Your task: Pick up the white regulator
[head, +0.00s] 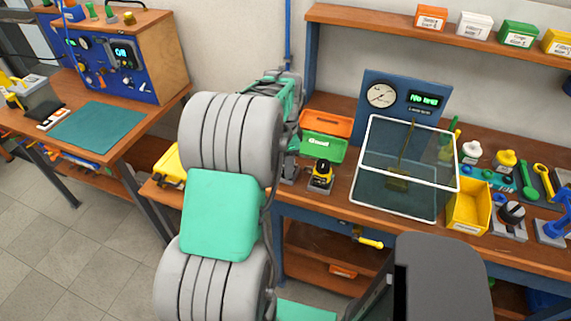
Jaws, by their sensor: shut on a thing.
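My arm rises in front of the bench, and its green and grey far end (284,115) is near the wall, left of the test panel. My gripper's fingers are hidden behind my own arm links, so I cannot see them or anything between them. A small white-topped item (471,151) stands at the back of the bench, right of the clear-screened frame. I cannot tell whether it is the white regulator. A similar yellow item (504,159) stands beside it. A black and yellow device (320,176) sits on a grey base left of the frame.
A clear-screened frame (410,186) stands before a blue gauge panel (400,98). A green bin (322,148), an orange bin (326,123) and a yellow bin (467,207) flank it. Tools crowd the bench's right. A shelf (365,17) runs above. Another bench (153,117) is left.

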